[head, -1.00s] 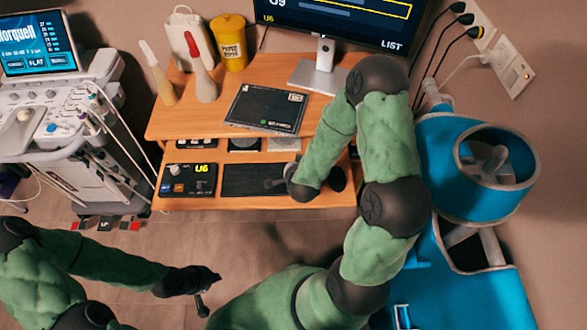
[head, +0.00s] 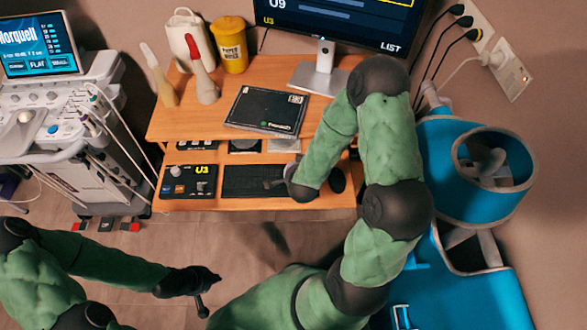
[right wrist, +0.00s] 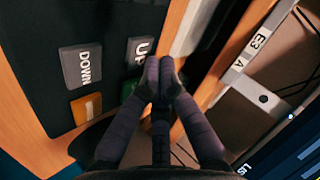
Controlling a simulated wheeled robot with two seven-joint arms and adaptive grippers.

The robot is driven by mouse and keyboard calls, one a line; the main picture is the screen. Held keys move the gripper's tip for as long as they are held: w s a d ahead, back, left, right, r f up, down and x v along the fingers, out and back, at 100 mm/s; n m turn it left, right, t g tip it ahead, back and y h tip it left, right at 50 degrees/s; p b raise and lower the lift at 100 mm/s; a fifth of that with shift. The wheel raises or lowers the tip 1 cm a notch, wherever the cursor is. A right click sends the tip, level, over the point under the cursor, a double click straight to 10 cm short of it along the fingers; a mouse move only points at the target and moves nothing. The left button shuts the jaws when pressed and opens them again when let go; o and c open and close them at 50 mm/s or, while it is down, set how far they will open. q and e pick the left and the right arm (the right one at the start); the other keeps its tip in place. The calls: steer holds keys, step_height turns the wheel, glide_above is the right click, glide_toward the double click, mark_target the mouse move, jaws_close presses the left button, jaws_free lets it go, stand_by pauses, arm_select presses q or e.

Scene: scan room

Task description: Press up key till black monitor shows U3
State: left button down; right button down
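The large black monitor (head: 345,18) at the top of the head view shows a yellow U3 at lower left. A small black box (head: 188,182) on the lower shelf also shows U3 in yellow. My right gripper (head: 270,184) is low at the right end of the black keyboard (head: 240,181). In the right wrist view my right gripper (right wrist: 163,75) has its fingers together, tips at the grey UP key (right wrist: 141,50) and partly covering it. I cannot tell if they touch. The grey DOWN key (right wrist: 82,65) is beside it. My left gripper (head: 208,293) is open and empty over the floor.
A dark flat case (head: 265,110) lies on the wooden desk (head: 185,125). A yellow tub (head: 231,45) and bottles stand at its back left. A mouse (head: 337,180) is right of the keyboard. An ultrasound cart (head: 60,110) stands left; blue equipment (head: 450,165) stands right.

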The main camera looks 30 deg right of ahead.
steer(key=shift+r, duration=0.25)
steer(key=shift+r+p, duration=2.05)
steer(key=shift+r, duration=0.45)
steer(key=a+f+n+y, duration=0.1)
steer(key=a, duration=0.2)
steer(key=a+f+n+g+y+p, duration=0.1)
steer(key=a, duration=0.2)
steer(key=s+a+f+n+y, duration=0.1)
steer(key=a+f+n+y, duration=0.1)
steer(key=a, duration=0.1)
steer(key=shift+a+p, duration=0.25)
steer(key=shift+p, duration=0.05)
steer(key=s+a+n, duration=0.1)
steer(key=a, duration=0.1)
steer(key=a+f+n+g+y, duration=0.1)
steer(key=a, duration=0.1)
steer(key=s+a+f+n+g+y+p, duration=0.1)
steer(key=a, duration=0.1)
steer(key=shift+s, duration=0.35)
steer(key=s+a+f+n+g+y+b, duration=0.1)
steer(key=s+a+f+n+g, duration=0.3)
steer(key=s+f, duration=0.4)
steer(key=s+g+b, duration=0.1)
steer(key=s, duration=0.2)
steer(key=shift+s+a+n+y+b, duration=0.25)
steer(key=shift+a+n+y+b, duration=0.05)
steer(key=shift+a+y+b, duration=0.1)
